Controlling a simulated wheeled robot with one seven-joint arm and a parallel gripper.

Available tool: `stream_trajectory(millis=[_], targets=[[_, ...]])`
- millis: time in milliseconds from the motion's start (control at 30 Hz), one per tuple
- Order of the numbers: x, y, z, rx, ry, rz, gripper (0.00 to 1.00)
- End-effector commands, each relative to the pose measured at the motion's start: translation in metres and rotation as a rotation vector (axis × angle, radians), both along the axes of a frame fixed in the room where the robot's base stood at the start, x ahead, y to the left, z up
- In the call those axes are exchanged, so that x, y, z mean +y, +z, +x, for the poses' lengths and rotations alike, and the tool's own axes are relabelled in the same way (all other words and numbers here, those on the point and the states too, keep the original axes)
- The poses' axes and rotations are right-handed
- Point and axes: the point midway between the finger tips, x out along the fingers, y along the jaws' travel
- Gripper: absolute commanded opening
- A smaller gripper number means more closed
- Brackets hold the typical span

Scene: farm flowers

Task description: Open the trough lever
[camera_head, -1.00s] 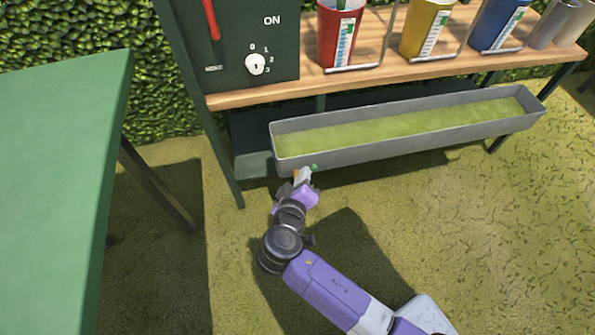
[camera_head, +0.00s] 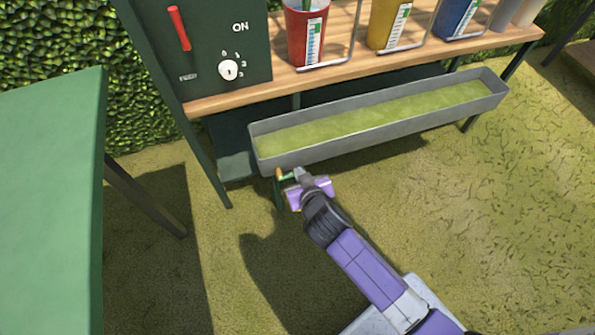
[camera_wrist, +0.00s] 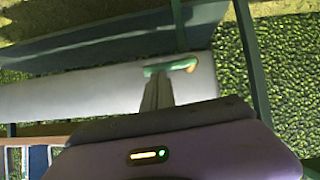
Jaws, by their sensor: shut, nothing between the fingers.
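The long grey trough (camera_head: 375,130) holds green liquid and stands low under the wooden shelf. A small green lever with an orange end (camera_head: 279,174) shows at the near left corner of the trough. The lever (camera_wrist: 170,66) lies across the picture in the wrist view, its orange end to the right. My gripper (camera_head: 298,175) is shut and empty, just right of the lever's orange end in the head view. In the wrist view my gripper (camera_wrist: 156,84) points at the green bar, its tips overlapping it; I cannot tell whether they touch.
A dark green panel with a red handle (camera_head: 179,28) and white dial (camera_head: 228,70) stands above left. Red (camera_head: 307,35), yellow (camera_head: 388,22) and blue (camera_head: 456,16) containers stand on the wooden shelf (camera_head: 230,95). A green table (camera_head: 45,190) is at left. Grass right of my arm is clear.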

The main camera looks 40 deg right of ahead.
Motion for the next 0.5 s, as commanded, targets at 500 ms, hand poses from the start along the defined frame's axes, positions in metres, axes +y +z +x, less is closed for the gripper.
stream_trajectory(millis=[500], targets=[[-0.0030,-0.0043,-0.0009,0.003,-0.002,-0.004,0.00]])
